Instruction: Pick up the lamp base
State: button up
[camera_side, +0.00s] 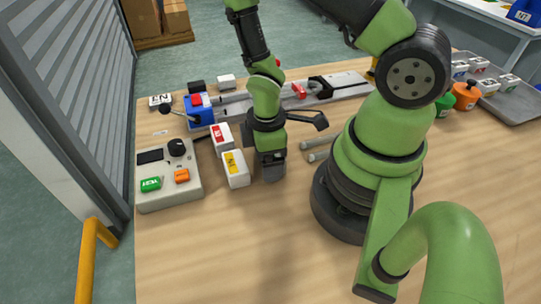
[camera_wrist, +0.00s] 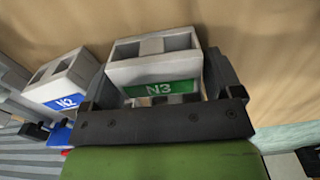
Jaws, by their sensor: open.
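My gripper (camera_side: 272,172) points down over the table beside two pale blocks in the side view. In the wrist view, a pale block labelled N3 in green (camera_wrist: 155,72), with two square openings in its top, sits between the open jaws (camera_wrist: 162,80). I cannot tell whether the jaws touch it; in the side view the gripper hides it. No thing is clearly marked as the lamp base. A round orange container with a knob (camera_side: 465,96) and a green one (camera_side: 444,106) stand at the far right, away from my gripper.
Close left of my gripper are a red-labelled block (camera_side: 218,136) and a yellow-labelled block (camera_side: 236,170). A block labelled N2 (camera_wrist: 62,80) shows in the wrist view. A control box (camera_side: 168,174), a grey rail (camera_side: 345,83) and a grey tray (camera_side: 515,102) are nearby. The front table is clear.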

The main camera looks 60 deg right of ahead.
jog(key=c, duration=0.7)
jog(key=shift+r, duration=0.15)
